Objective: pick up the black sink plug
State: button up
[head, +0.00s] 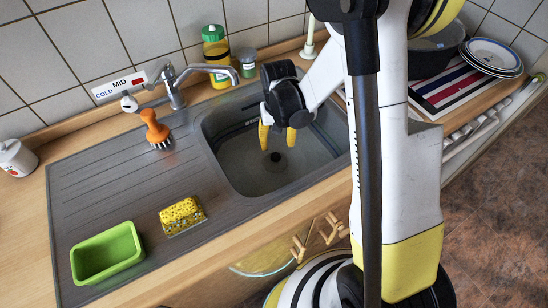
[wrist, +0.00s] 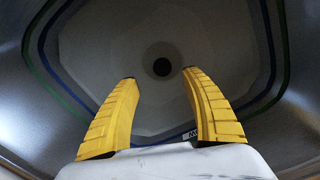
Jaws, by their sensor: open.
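My gripper (head: 277,147) is open, its two yellow fingers pointing down into the grey sink basin (head: 233,170). In the wrist view my gripper (wrist: 159,77) has its fingertips apart with nothing between them. A dark round spot (wrist: 161,67) on the basin floor shows just beyond the fingertips, with a paler ring around it. In the head view the same round spot (head: 277,158) sits just below the fingertips. I cannot tell whether it is the black plug or the open drain hole. No other black plug is seen clearly.
The basin walls surround my gripper. The tap (head: 175,88) stands behind on the left. An orange brush (head: 156,127), a yellow sponge (head: 182,215) and a green tub (head: 107,253) are on the drainer. Bottles stand behind. A black pot (head: 437,50) and plates (head: 493,54) are to the right.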

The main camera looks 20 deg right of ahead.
aim_at(275, 155)
jog(key=f+b, duration=0.1)
jog(key=f, duration=0.2)
jog(key=f+b, duration=0.1)
jog(key=f, duration=0.1)
jog(key=f+b, duration=0.2)
jog(key=f, duration=0.1)
jog(key=shift+w+a+f, duration=0.1)
jog(key=shift+a+f, duration=0.15)
jog(key=shift+f, duration=0.1)
jog(key=shift+r, duration=0.1)
grip_shut()
